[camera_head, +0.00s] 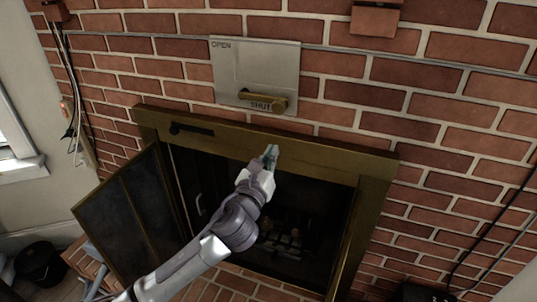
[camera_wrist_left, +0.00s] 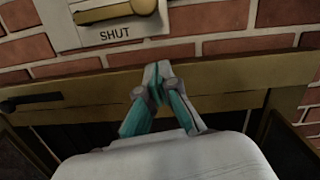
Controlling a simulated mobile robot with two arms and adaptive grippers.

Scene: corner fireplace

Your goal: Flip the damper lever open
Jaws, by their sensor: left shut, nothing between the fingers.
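The damper lever (camera_head: 263,98) is a brass handle on a pale metal plate (camera_head: 268,65) fixed to the brick wall above the fireplace. The plate reads OPEN at its upper left and SHUT at its lower right. The lever lies nearly level, its knob end to the right just above SHUT. It also shows at the top of the left wrist view (camera_wrist_left: 112,12), partly cut off. My left gripper (camera_head: 271,152) is shut and empty, in front of the brass fireplace frame, below the lever and apart from it. In the left wrist view its fingertips (camera_wrist_left: 158,70) meet. My right gripper is not in view.
The brass fireplace frame (camera_head: 330,166) juts out below the plate. A dark glass door (camera_head: 130,215) stands swung open at the left. Cables hang on the wall at left and right. The brick face right of the plate is mostly clear.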

